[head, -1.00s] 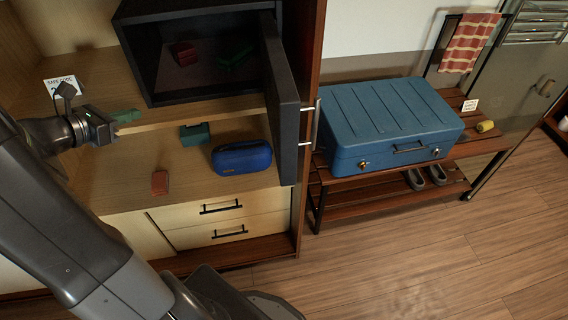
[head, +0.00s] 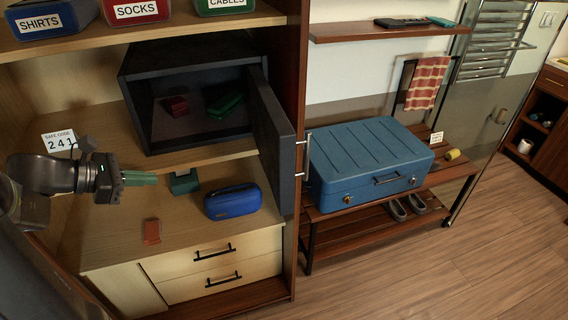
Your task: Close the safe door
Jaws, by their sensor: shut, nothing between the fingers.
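The dark safe (head: 133,100) stands on the wardrobe shelf with its front open. Its door (head: 273,140) is hinged at the right side and stands swung wide open, jutting out toward me. A red item (head: 177,106) and a green item (head: 226,104) lie inside the safe. My gripper (head: 140,178) is at the left, below and in front of the safe, its green fingers shut and pointing right. It is empty and well apart from the door.
A blue case (head: 233,201), a green box (head: 184,182) and a red item (head: 151,231) lie on the surface below the safe. A safe code card (head: 59,141) stands at left. A blue suitcase (head: 368,160) sits on a bench right of the door. The floor (head: 420,270) at right is clear.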

